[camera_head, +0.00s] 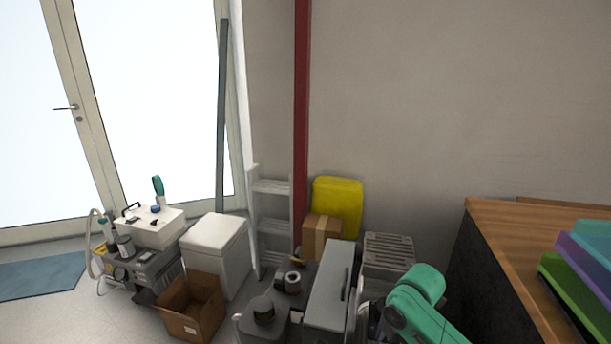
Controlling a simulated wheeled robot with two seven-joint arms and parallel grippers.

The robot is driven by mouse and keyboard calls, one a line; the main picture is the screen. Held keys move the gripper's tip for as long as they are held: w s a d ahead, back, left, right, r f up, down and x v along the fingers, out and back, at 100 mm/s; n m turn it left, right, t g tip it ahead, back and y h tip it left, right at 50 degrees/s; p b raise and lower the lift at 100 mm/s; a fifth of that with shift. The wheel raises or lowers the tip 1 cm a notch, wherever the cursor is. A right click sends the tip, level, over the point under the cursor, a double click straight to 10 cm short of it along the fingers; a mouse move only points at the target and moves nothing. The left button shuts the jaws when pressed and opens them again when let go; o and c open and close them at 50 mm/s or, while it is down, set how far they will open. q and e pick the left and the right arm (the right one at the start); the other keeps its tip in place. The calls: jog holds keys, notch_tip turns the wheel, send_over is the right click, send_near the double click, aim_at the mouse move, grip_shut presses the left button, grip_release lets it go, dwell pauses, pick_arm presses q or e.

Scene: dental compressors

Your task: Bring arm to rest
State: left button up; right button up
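A green and dark arm link (423,303), which looks like part of my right arm, shows at the bottom right. It stands in front of the grey cabinet and the slatted box. No gripper fingers show on it. My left arm and both grippers are out of view.
A wooden counter (500,240) with coloured trays (578,262) stands at the right. Along the wall are a grey cabinet (327,290), a slatted box (389,252), a yellow case (338,203) and a ladder (272,187). An open cardboard box (192,322) and white bin (213,243) stand left.

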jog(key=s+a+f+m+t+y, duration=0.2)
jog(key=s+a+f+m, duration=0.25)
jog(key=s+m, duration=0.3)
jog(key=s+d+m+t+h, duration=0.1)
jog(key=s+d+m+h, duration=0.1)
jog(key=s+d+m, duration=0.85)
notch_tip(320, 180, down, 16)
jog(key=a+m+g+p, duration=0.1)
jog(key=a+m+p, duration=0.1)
jog(key=p, duration=0.3)
pick_arm(q)
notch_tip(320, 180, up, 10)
jog(key=p, duration=0.4)
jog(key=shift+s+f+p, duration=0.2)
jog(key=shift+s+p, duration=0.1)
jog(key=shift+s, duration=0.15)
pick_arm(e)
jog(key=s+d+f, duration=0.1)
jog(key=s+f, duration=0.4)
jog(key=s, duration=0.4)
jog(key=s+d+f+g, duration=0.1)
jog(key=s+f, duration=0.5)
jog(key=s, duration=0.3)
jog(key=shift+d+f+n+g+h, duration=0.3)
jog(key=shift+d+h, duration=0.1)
